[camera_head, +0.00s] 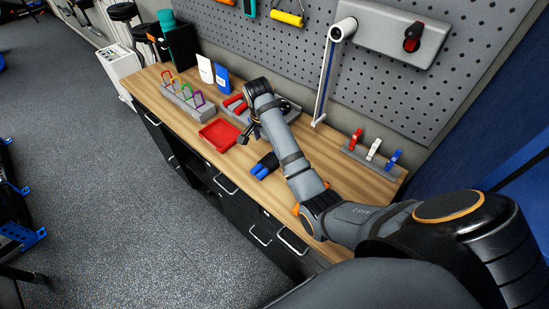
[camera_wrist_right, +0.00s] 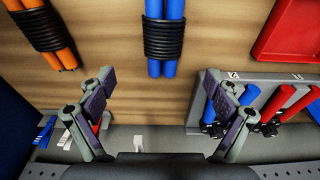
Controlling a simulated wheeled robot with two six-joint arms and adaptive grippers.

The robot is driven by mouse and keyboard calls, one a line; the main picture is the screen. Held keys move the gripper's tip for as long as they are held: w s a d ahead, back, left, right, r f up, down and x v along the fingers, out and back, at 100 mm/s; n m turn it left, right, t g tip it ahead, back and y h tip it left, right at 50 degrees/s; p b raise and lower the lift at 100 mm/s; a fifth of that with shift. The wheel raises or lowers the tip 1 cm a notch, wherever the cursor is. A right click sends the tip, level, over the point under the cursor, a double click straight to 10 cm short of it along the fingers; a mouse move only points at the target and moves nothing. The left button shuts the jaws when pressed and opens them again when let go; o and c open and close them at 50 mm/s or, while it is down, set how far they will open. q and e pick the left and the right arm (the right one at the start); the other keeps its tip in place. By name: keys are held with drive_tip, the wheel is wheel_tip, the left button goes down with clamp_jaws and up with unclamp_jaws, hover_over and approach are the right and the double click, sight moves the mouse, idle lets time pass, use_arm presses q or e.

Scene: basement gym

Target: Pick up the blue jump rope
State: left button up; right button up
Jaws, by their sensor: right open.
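The blue jump rope (camera_head: 265,165) lies on the wooden bench, its blue handles bound by a black coiled cord. In the right wrist view the blue jump rope (camera_wrist_right: 166,30) is at the top middle, cut off by the edge. My right gripper (camera_head: 249,133) is over the bench, beside the blue rope in the head view. In the wrist view my right gripper (camera_wrist_right: 158,88) is open and empty, with its two fingers wide apart and the rope beyond their tips, slightly right of centre. My left gripper is out of view.
An orange jump rope (camera_wrist_right: 48,33) lies to the left in the wrist view. A red tray (camera_head: 219,134) and a grey rack (camera_wrist_right: 262,92) with red and blue handles are close by. A clip stand (camera_head: 371,152) stands near the pegboard (camera_head: 400,85). Bare wood surrounds the ropes.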

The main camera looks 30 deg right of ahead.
sight(270, 159)
wheel_tip(270, 159, down, 4)
drive_tip(key=shift+r+p, duration=0.1)
drive_tip(key=shift+p, duration=0.3)
drive_tip(key=shift+d+f, duration=0.25)
drive_tip(key=shift+f, duration=0.05)
drive_tip(key=shift+w+d+f+p, duration=0.1)
drive_tip(key=shift+w+f+p, duration=0.05)
drive_tip(key=shift+f+p, duration=0.3)
drive_tip(key=f, duration=0.2)
drive_tip(key=f+p, duration=0.1)
drive_tip(key=shift+w+f, duration=0.2)
drive_tip(key=shift+f, duration=0.2)
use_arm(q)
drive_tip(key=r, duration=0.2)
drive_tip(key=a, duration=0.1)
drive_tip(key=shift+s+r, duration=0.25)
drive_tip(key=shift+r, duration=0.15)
use_arm(e)
drive_tip(key=shift+w+d+f, duration=0.1)
drive_tip(key=shift+f, duration=0.2)
drive_tip(key=shift+r, duration=0.1)
drive_tip(key=c, duration=1.4)
